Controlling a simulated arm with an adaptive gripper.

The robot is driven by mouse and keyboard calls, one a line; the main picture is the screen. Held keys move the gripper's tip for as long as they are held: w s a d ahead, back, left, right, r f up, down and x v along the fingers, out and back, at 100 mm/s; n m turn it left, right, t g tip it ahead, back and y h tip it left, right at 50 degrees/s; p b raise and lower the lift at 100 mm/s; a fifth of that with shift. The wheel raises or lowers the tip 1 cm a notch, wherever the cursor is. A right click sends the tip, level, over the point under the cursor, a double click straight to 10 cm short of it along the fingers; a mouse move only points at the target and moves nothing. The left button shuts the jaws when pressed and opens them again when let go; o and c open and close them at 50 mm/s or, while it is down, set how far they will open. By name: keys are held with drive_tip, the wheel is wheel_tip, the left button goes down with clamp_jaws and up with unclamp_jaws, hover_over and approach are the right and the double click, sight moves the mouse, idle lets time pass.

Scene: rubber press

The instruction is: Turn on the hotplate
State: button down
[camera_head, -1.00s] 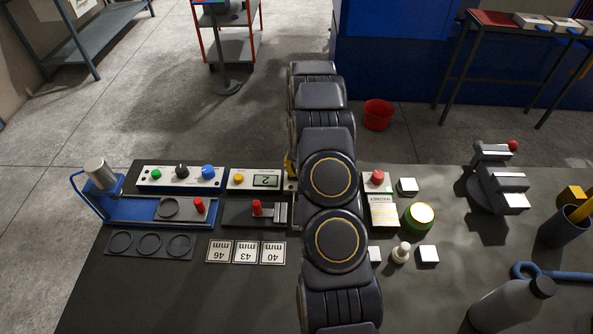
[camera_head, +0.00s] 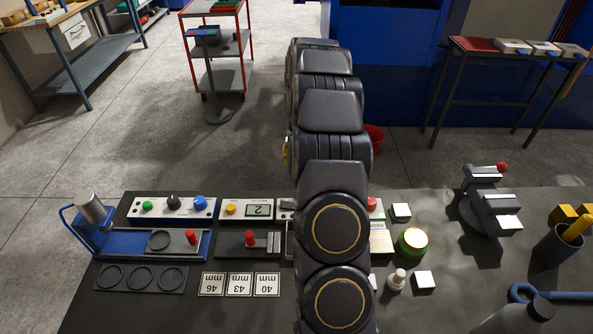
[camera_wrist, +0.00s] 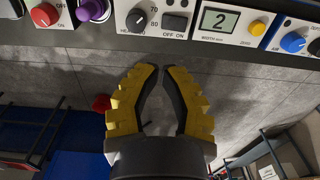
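In the wrist view a white control panel (camera_wrist: 122,22) carries a black knob (camera_wrist: 139,20) with a HEAT label and 70 and 80 marks. Which way the switch is set, I cannot tell. In the head view my arm hides the gripper and most of this panel; a narrow white edge (camera_head: 286,206) shows.
Next to it stand a panel with a display reading 2 (camera_wrist: 219,19) and, on the other side, a red knob (camera_wrist: 45,15) and a purple knob (camera_wrist: 92,10). Open floor lies behind the bench.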

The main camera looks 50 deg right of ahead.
sight(285, 203)
drive_tip(key=shift+r, duration=0.1)
drive_tip(key=shift+w+a+r+t+y, duration=0.2)
drive_tip(key=shift+w+a+t+y, duration=0.1)
drive_tip(key=shift+w+t+y, duration=0.25)
drive_tip(key=shift+s, duration=0.1)
drive_tip(key=f, duration=0.4)
drive_tip(key=w+a+f, duration=0.1)
drive_tip(key=f, duration=0.9)
drive_tip(key=shift+w+a, duration=0.25)
drive_tip(key=shift+a, duration=0.05)
